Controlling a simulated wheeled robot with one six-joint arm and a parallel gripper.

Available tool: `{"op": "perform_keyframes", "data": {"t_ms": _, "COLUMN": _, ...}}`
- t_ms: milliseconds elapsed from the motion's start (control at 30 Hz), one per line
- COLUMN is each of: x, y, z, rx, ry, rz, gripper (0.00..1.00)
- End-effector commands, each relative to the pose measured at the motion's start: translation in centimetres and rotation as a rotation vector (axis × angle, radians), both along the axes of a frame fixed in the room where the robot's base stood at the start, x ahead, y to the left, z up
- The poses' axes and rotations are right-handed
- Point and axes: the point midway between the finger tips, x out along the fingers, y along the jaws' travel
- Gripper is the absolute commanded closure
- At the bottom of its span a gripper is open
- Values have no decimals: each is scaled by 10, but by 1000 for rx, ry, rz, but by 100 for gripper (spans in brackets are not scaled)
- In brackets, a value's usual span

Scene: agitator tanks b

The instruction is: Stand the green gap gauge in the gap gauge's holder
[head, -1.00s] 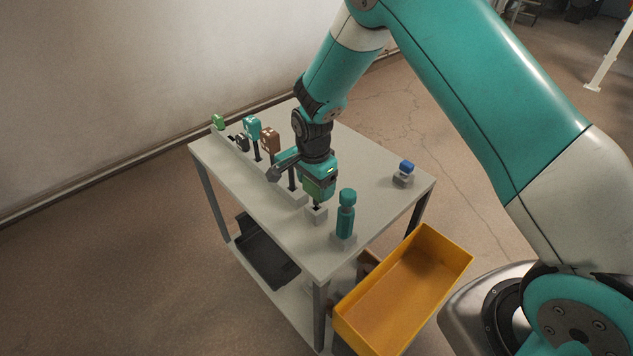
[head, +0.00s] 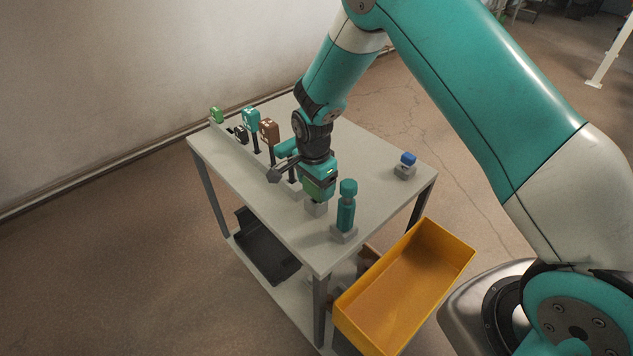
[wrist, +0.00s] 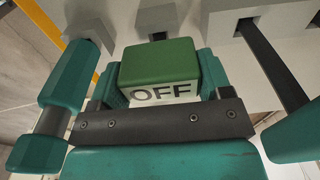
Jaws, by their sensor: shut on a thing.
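The green gap gauge (wrist: 158,62) has a green block head with a white "OFF" face and a dark stem. My gripper (head: 320,187) is shut on the head, with teal fingers on either side. In the head view the green gauge (head: 313,188) is upright, just above a small grey block holder (head: 316,208). In the wrist view a short piece of dark stem shows at the slot of this grey holder (wrist: 178,17). The stem's lower end is hidden, and how deep it sits cannot be told.
A teal bottle-shaped piece (head: 346,210) stands close on the right. Teal (head: 251,119) and brown (head: 269,131) tagged pieces stand in a row to the left. A blue-topped piece (head: 408,160) is at the right edge. A yellow bin (head: 400,290) is beside the table.

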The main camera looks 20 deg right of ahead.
Motion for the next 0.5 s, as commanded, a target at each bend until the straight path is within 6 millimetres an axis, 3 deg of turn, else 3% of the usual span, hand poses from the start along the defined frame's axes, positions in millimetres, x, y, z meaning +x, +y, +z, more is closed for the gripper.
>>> {"op": "perform_keyframes", "data": {"t_ms": 500, "x": 0, "y": 0, "z": -17, "rx": 0, "ry": 0, "rz": 0, "gripper": 75}}
